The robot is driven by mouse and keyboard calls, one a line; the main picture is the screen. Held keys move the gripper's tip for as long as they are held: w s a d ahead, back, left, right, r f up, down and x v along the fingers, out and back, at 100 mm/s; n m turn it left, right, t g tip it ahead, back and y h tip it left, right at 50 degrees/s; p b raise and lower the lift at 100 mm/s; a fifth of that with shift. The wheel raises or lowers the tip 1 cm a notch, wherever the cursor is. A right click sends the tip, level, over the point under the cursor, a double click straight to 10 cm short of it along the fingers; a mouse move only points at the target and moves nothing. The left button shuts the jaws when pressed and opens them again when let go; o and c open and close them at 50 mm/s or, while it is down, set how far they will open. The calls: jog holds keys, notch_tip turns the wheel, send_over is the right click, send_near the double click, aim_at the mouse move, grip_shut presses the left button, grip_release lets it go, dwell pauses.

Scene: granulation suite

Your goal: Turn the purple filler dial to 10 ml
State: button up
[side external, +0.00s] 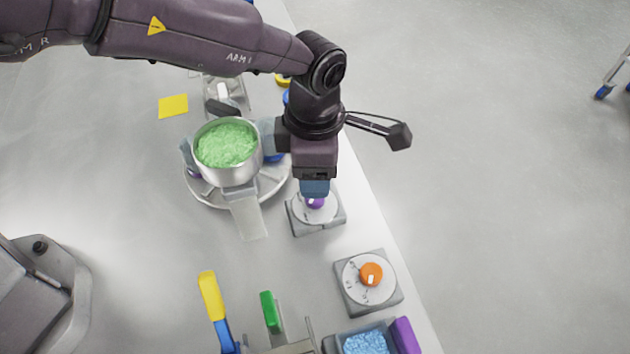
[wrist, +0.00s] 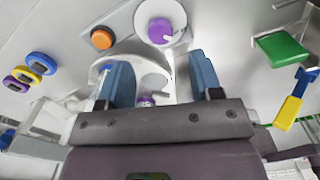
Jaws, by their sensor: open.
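The purple filler dial is a round purple knob (side external: 318,204) with a white pointer mark, on a pale round face set on a grey box (side external: 318,229). In the wrist view I take the purple knob (wrist: 158,30) on a white disc to be this dial. Its scale is too small to read. My gripper (side external: 314,189) points down just above the knob, partly covering it in the side view. In the wrist view my two blue fingers (wrist: 162,72) are spread, with the knob beyond their tips and nothing held. I cannot tell the exact gap.
An orange dial (side external: 371,273) stands nearer the front right. A pot of green granules (side external: 227,145) sits on a round stand to the left. A green handle (side external: 269,312), a yellow-and-blue handle (side external: 211,298) and a tray of blue granules (side external: 365,342) are at the front.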

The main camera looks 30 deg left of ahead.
notch_tip(320, 180, up, 6)
jog(key=shift+r, duration=0.2)
dwell(0.4)
jog(key=s+a+r+m+t+h, duration=0.1)
jog(key=s+a+r+m, duration=0.1)
jog(key=a+r+m, duration=0.5)
jog(key=s+a+r+m+t+h, duration=0.15)
jog(key=a+r+m, duration=0.25)
jog(key=a+r, duration=0.65)
jog(key=s+a+m+t+y, duration=0.2)
jog(key=s+a+m+t, duration=0.1)
jog(key=s+a+m, duration=0.9)
jog(key=s+a, duration=0.1)
jog(key=s, duration=0.2)
jog(key=shift+a+r+m, duration=0.15)
jog(key=shift+a+m, duration=0.15)
